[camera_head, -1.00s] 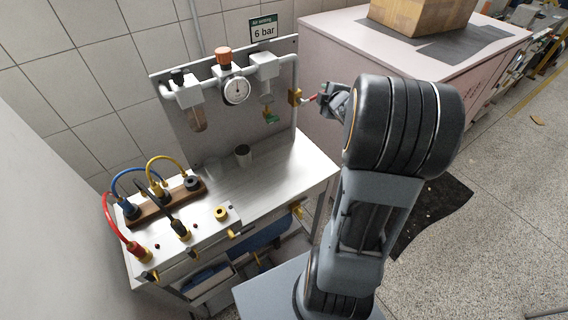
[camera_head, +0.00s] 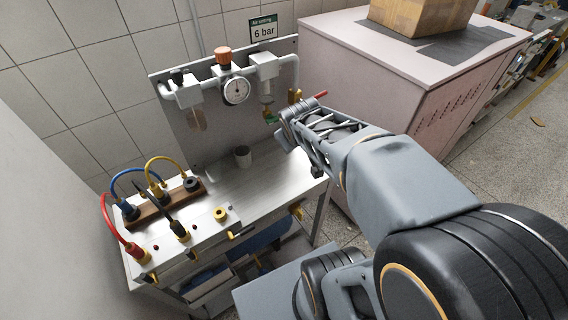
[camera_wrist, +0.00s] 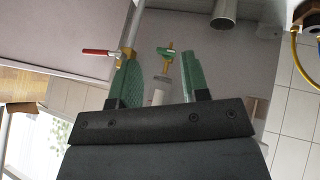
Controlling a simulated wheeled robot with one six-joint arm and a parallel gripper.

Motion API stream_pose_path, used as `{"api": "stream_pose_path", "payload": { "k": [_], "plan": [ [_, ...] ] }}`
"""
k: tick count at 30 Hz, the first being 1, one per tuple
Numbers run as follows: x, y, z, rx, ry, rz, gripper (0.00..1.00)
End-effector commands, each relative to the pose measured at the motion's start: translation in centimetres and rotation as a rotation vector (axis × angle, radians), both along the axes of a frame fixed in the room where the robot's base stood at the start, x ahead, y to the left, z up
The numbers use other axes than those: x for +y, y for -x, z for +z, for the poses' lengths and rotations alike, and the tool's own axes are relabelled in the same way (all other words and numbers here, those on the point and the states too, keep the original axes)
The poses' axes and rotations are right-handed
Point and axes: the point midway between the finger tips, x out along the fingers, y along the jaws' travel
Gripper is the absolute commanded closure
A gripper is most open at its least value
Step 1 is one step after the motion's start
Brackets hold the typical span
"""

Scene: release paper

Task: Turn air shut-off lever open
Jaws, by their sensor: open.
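The air shut-off lever (camera_head: 320,94) has a red handle that points out to the right from a brass valve (camera_head: 294,94) on the grey pipe at the panel's right edge. My gripper (camera_head: 282,128) is in front of and slightly below the valve. In the wrist view my gripper (camera_wrist: 160,60) is open, with a green finger on each side and nothing held. There the red lever (camera_wrist: 98,52) and brass valve (camera_wrist: 128,54) lie outside the left finger, by its tip. I cannot tell whether they touch. A green-handled drain valve (camera_wrist: 168,52) shows between the fingers.
The panel carries a gauge (camera_head: 236,91), an orange-knobbed regulator (camera_head: 223,57) and a "6 bar" sign (camera_head: 263,28). A grey cup (camera_head: 243,156) stands on the bench (camera_head: 270,185). A pinkish cabinet (camera_head: 400,75) stands to the right, behind my arm.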

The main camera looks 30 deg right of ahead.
Motion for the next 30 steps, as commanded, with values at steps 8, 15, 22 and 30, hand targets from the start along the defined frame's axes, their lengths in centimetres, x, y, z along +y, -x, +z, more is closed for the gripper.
{"api": "stream_pose_path", "payload": {
  "k": [8, 15, 22, 30],
  "plan": [
    [3.7, 3.4, -0.8, 0.093, -0.139, -0.059, 0.58],
    [5.4, 5.3, -1.3, 0.147, -0.206, -0.086, 0.58],
    [6.0, 5.9, -1.4, 0.167, -0.23, -0.095, 0.58],
    [6.1, 6.0, -1.4, 0.168, -0.232, -0.095, 0.58]
  ]
}}
